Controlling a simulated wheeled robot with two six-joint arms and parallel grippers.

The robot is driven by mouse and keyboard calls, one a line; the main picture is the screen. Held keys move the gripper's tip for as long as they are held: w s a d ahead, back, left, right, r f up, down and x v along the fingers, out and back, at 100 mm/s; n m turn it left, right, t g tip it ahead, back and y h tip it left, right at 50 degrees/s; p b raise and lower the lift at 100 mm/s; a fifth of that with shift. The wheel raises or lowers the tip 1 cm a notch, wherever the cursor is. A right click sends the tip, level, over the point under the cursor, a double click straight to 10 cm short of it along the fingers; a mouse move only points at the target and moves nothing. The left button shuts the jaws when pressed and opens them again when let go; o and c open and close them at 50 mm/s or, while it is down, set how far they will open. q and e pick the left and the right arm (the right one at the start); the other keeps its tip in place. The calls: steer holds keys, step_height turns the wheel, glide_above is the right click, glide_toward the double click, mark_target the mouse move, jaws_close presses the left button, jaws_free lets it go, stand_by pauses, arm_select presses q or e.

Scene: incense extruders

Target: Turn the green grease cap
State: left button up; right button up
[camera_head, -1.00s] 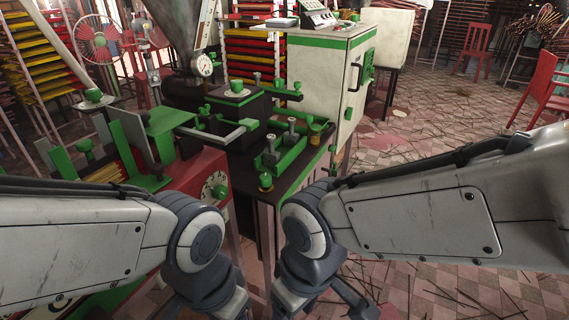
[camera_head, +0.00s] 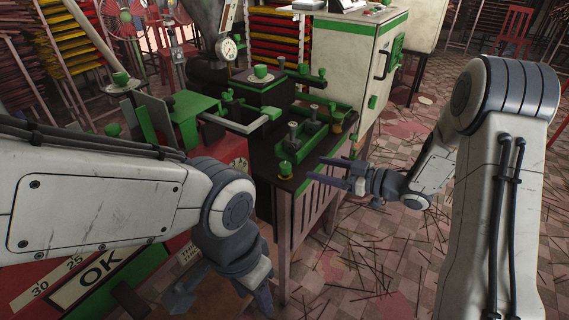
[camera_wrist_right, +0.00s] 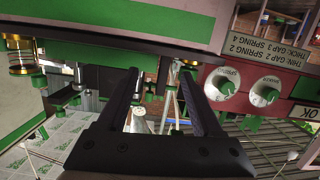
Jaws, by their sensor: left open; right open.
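A small green cap on a brass base (camera_head: 285,168), which looks like the grease cap, stands upright at the near corner of the dark machine table. A similar brass fitting (camera_head: 337,127) sits by the green tray's right end. My right gripper (camera_head: 328,171) is open and empty, to the right of the near cap and apart from it, its fingers pointing left toward the table edge. In the right wrist view, my open fingers (camera_wrist_right: 165,75) have nothing between them close up, and a brass fitting with green (camera_wrist_right: 19,58) shows at the left. My left gripper (camera_head: 262,298) hangs low, partly hidden by its wrist.
A green tray (camera_head: 312,140) with grey-topped posts lies behind the cap. A grey-ended lever (camera_head: 245,125) juts out at its left. Dials (camera_wrist_right: 265,96) show in the wrist view.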

mark_target(284, 164)
steer(key=a+y, duration=0.1)
steer(key=a, duration=0.2)
steer(key=a+n+g+y, duration=0.1)
steer(key=a, duration=0.2)
steer(key=a+r+g+y+b, duration=0.1)
steer(key=a, duration=0.3)
steer(key=shift+w+y, duration=0.15)
steer(key=shift+y, duration=0.15)
jaws_close()
